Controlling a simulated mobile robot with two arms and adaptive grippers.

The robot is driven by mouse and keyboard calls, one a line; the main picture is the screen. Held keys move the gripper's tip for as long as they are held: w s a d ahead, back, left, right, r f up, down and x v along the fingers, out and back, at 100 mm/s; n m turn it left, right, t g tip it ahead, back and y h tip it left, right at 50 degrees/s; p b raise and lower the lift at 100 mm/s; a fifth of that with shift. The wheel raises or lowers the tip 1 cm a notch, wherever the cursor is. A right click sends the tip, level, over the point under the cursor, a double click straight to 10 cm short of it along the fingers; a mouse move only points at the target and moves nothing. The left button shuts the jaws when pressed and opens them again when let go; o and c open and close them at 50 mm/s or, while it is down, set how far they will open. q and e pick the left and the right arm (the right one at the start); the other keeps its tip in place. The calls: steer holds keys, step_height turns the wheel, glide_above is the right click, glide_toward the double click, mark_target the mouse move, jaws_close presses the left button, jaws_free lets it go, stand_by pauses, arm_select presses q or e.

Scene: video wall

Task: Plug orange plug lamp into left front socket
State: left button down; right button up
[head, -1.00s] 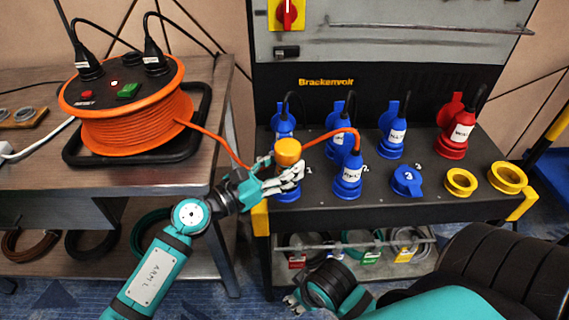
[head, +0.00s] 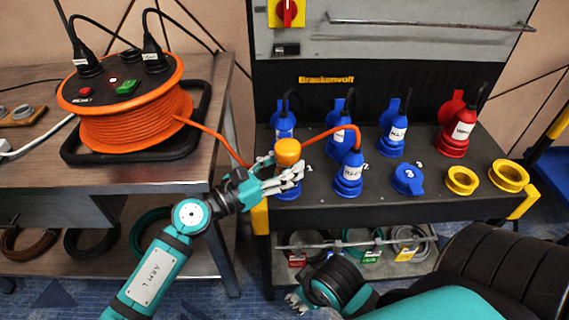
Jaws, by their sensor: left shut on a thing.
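The orange plug lamp (head: 287,152) has a rounded orange-yellow top and stands about upright. My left gripper (head: 287,178) is shut on it just below that top, at the front left of the black bench. A blue socket (head: 287,194), the left front one, shows partly under the fingers. The lamp is above this socket, but the fingers hide its lower end, so I cannot tell whether it touches or sits inside. My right gripper (head: 298,299) is low in the picture, below the bench top and away from the lamp; its fingers are mostly hidden.
Blue plugs (head: 348,172) and a red plug (head: 458,130) stand in nearby sockets. A closed blue cover (head: 408,178) and yellow rings (head: 461,181) lie to the right. An orange cable (head: 215,138) runs from the cable reel (head: 135,120) behind my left gripper.

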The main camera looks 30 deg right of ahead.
arm_select(q)
steer(key=shift+f+b, duration=0.3)
steer(key=shift+f, duration=0.05)
arm_select(e)
steer(key=shift+v, duration=0.85)
arm_select(q)
steer(key=shift+f+b, duration=0.55)
arm_select(e)
steer(key=shift+w+a+f+t, duration=0.15)
steer(key=shift+w+f+t, duration=0.25)
steer(key=shift+w, duration=0.15)
steer(key=shift+r, duration=0.1)
arm_select(q)
steer(key=c, duration=0.6)
jaws_free()
steer(key=shift+o, duration=0.2)
steer(key=o, duration=0.4)
steer(key=shift+c, duration=0.2)
